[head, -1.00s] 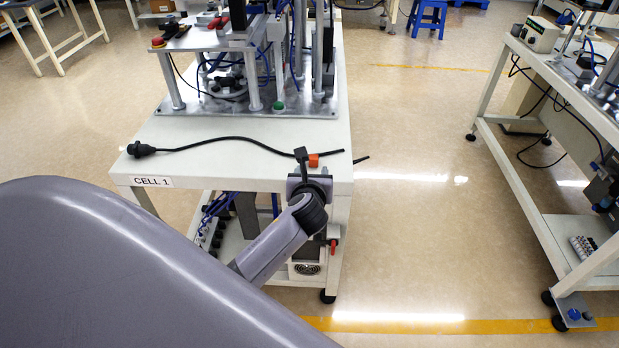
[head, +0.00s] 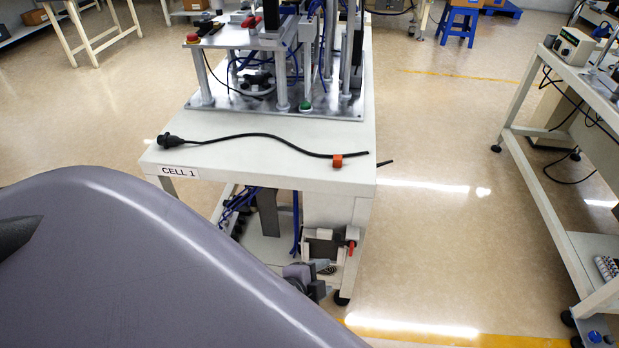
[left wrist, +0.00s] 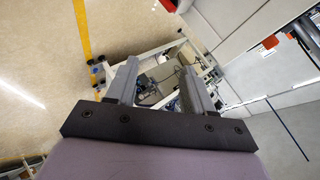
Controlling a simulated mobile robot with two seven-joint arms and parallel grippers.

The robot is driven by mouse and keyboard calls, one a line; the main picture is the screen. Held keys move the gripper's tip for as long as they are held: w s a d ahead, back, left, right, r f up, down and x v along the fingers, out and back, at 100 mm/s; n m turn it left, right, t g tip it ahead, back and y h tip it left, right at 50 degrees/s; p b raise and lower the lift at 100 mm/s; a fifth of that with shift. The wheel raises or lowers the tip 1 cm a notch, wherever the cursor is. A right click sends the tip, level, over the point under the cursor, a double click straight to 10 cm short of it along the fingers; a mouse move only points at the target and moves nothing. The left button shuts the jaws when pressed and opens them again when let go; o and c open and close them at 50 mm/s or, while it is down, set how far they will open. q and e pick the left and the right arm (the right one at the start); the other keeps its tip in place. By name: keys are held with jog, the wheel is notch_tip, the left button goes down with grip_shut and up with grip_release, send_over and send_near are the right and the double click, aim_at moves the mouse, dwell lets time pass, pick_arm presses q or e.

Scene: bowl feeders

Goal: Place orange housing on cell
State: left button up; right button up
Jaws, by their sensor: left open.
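The orange housing (head: 337,161) is a small block on the white top of the CELL 1 table (head: 235,180), near its front right corner. It sits at a black cable (head: 262,137); I cannot tell whether the cable runs through it or under it. My left gripper (head: 318,268) is low in front of the table, below the top's front edge and apart from the housing. In the left wrist view the two fingers (left wrist: 159,66) stand apart with nothing held between them. My right gripper is not in view.
A metal fixture plate (head: 280,108) with posts and blue tubes fills the back of the table. Equipment stands on the shelf below. Another bench (head: 560,200) is at the right, with open floor (head: 440,220) between.

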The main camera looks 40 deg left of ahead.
pick_arm(q)
jog(key=s+d+n+h, duration=0.2)
jog(key=s+d+n, duration=0.1)
jog(key=s+n, duration=0.4)
jog(key=shift+s+n, duration=0.35)
jog(key=shift+n, duration=0.75)
